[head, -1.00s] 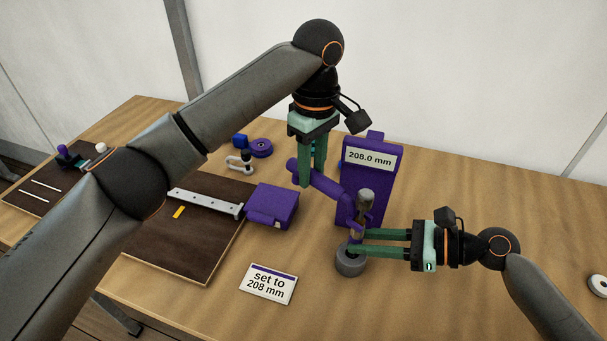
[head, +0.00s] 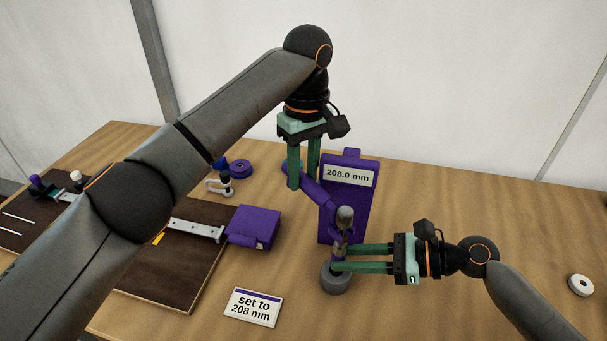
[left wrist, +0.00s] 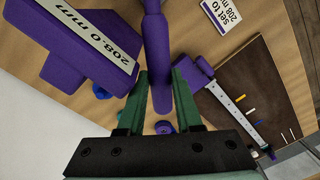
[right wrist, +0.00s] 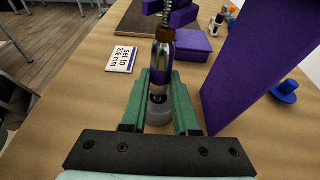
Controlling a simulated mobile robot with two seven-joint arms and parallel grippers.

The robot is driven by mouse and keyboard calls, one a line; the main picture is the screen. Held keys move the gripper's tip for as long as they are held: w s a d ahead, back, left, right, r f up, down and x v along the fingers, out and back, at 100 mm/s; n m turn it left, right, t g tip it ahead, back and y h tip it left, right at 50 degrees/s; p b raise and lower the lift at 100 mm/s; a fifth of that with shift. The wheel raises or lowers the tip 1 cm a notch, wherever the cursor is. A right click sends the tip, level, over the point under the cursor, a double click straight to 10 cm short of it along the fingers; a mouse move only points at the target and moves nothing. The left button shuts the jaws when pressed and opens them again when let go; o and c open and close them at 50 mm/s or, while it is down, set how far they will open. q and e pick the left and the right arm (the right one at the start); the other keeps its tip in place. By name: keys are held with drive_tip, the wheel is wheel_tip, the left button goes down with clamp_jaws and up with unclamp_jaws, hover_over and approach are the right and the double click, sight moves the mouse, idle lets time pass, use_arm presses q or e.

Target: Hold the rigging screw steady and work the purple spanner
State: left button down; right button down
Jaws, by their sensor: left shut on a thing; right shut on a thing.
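The rigging screw (head: 344,217) stands upright on a grey round base (head: 335,277), with a metal upper end and a purple lower band seen in the right wrist view (right wrist: 162,57). My right gripper (head: 338,258) is shut on its lower body, from the right. The purple spanner (head: 318,194) reaches from the screw back and left. My left gripper (head: 301,182) is shut on the spanner's outer part from above; the bar shows between its fingers in the left wrist view (left wrist: 158,50). The purple gauge stand (head: 345,208) behind reads 208.0 mm. The card (head: 253,306) says "set to 208 mm".
A purple box (head: 254,225) and a dark board (head: 185,265) with a metal rail (head: 195,229) lie left. A shackle (head: 220,186) and purple reel (head: 239,168) are behind. A white roll (head: 581,285) lies far right. The table's right side is mostly clear.

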drive_tip(key=shift+s+f, duration=0.1)
drive_tip(key=shift+f, duration=0.25)
drive_tip(key=c, duration=1.1)
unclamp_jaws()
drive_tip(key=o, duration=0.5)
drive_tip(key=shift+r, duration=0.25)
drive_tip(key=v, duration=1.2)
